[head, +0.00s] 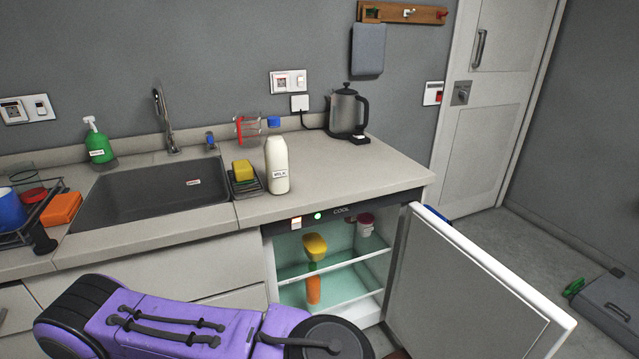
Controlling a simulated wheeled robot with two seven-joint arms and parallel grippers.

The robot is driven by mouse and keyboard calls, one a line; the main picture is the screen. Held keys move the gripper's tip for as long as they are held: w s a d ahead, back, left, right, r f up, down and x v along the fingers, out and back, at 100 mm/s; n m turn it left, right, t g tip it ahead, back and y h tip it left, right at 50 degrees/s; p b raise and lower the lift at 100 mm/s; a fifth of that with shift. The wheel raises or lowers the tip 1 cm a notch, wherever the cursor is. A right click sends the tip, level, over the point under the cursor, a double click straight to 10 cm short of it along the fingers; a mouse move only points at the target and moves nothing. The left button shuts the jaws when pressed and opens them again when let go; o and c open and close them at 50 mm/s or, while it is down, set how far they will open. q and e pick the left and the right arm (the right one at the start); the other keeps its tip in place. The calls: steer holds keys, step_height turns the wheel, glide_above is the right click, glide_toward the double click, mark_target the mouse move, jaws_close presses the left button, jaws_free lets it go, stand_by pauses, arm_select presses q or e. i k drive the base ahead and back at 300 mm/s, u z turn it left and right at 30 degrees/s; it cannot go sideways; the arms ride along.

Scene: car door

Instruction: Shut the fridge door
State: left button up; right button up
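The fridge (282,262) is a small white unit built in under the counter, and it stands open. Its white door (466,290) is swung wide out to the right, hinged at the fridge's right side, with its grey inner panel showing. Inside, a yellow item (314,246), an orange item (313,289) and a jar with a dark red lid (366,221) are on glass shelves. My purple left arm crosses the bottom of the view in front of the lower cabinets and reaches the fridge's lower front. Neither gripper shows. The door's lower edge is cut off by the frame.
A milk bottle (277,165) and a kettle (345,111) stand on the counter (345,170) above the fridge. The sink (150,193) is to the left. A grey case (612,305) lies on the floor at the right, beyond the open door.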

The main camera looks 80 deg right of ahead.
mark_target(449, 298)
steer(key=u, duration=0.35)
steer(key=k, duration=2.95)
steer(key=z, duration=1.95)
steer(key=i, duration=0.45)
steer(key=u, duration=0.05)
